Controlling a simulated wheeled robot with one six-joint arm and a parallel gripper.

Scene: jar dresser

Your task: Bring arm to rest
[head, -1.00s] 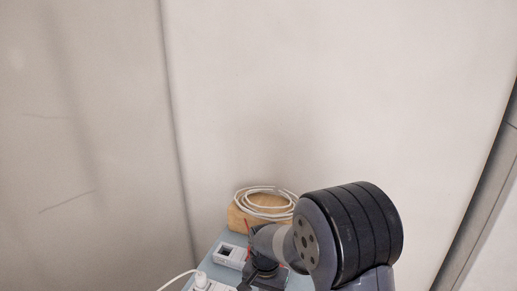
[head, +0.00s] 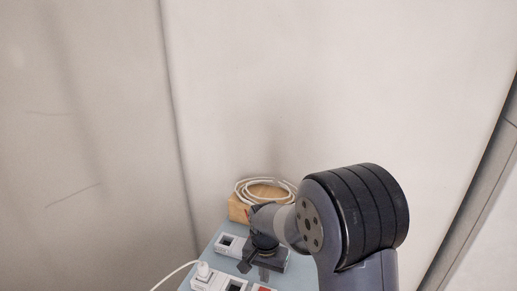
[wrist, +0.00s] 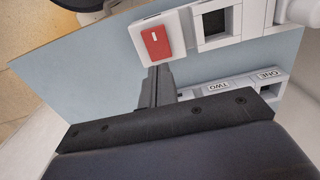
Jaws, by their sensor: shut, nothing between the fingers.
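My gripper (wrist: 157,85) shows in the wrist view as a dark bar with its fingers together, shut and empty. It is over a pale blue board (wrist: 95,75), between a white block with a red rocker switch (wrist: 157,44) and a white strip labelled ONE and TWO (wrist: 232,84). I cannot tell how high above the board it is. In the head view my arm reaches in from the lower right, and its wrist hides part of the board.
In the head view a wooden block (head: 238,211) with a coiled white cable (head: 262,186) on it stands at the back of the board. A white plug (head: 203,271) with a cable sits at front left. Plain walls (head: 330,90) stand behind and left.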

